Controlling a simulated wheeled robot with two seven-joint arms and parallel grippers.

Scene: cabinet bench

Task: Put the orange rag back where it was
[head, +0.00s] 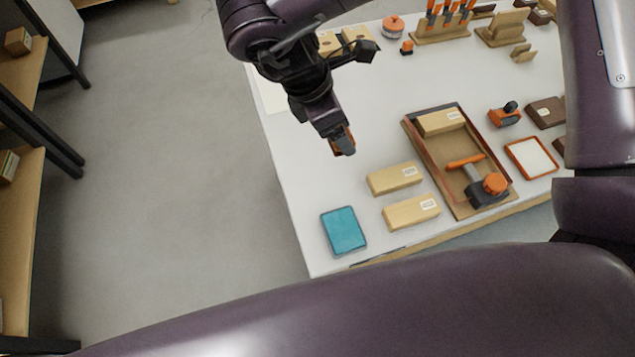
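My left gripper (343,140) hangs over the left part of the white bench (370,120), above and left of two pale wooden blocks. A small orange-brown thing (346,146) shows at its fingertips and appears to be held between them. Most of it is hidden by the fingers, so I cannot tell for certain that it is the orange rag. No other orange rag is plain to see on the bench. My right gripper is not in view; only purple links of my arm show at the right and bottom.
A teal flat pad (343,231) lies at the near left corner. Wooden blocks (394,178) (411,211) lie beside a wooden tray (434,168) holding a block and an orange-and-grey tool. An orange-rimmed white dish (531,157) is to the right. The bench's left-middle surface is clear.

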